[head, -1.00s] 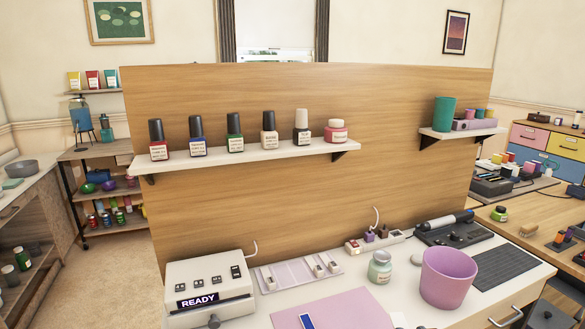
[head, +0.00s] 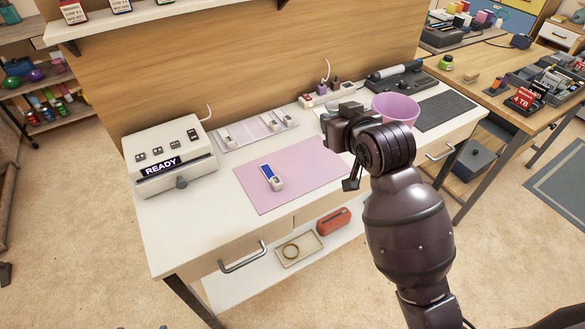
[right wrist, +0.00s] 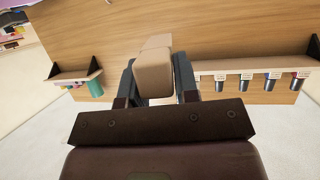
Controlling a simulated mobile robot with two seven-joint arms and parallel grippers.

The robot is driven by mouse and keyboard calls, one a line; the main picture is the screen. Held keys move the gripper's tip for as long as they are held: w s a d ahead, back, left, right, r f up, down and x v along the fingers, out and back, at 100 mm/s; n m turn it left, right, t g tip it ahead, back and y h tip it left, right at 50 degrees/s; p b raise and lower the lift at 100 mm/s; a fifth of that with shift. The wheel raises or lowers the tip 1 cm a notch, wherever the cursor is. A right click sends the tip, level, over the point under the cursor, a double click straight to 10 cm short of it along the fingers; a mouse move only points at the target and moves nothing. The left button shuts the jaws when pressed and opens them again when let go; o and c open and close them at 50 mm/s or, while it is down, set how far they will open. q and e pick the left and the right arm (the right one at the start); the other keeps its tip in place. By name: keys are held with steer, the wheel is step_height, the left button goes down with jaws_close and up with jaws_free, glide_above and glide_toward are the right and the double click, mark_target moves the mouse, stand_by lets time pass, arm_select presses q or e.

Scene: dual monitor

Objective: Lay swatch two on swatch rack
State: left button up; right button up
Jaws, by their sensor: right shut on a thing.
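A small swatch (head: 272,177) with a blue face and a white end lies on the pink mat (head: 300,160). The pale lilac swatch rack (head: 257,131) lies behind the mat, with several white-ended swatches in it. My right gripper (head: 338,124) is above the table, right of the mat's back corner. The right wrist view shows it shut on a beige block-like thing (right wrist: 154,78) between its two fingers. I cannot tell for sure what that thing is; in the head view my gripper hides it. My left gripper is not in view.
The white READY machine (head: 168,158) stands left of the rack. A pink bin (head: 396,107), a power strip (head: 320,98) and a dark ribbed mat (head: 446,110) are at the right. The wooden panel (head: 230,70) rises behind. The table's front left is clear.

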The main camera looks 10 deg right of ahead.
steer(key=shift+n+y, duration=0.5)
steer(key=shift+n, duration=0.1)
steer(key=w, duration=0.3)
steer(key=w+a, duration=0.1)
steer(key=w, duration=0.1)
steer(key=shift+w+r, duration=0.2)
steer(key=shift+r, duration=0.1)
steer(key=w+f, duration=0.2)
steer(key=w, duration=0.1)
steer(key=y+b, duration=0.1)
glide_above(311, 178)
step_height(311, 178, down, 10)
steer(key=shift+n+g, duration=0.4)
step_height(311, 178, down, 7)
steer(key=shift+r+b, duration=0.2)
steer(key=shift+b, duration=0.75)
steer(key=shift+f, duration=0.75)
step_height(311, 178, down, 5)
steer(key=shift+f+b, duration=0.15)
steer(key=shift+b, duration=0.8)
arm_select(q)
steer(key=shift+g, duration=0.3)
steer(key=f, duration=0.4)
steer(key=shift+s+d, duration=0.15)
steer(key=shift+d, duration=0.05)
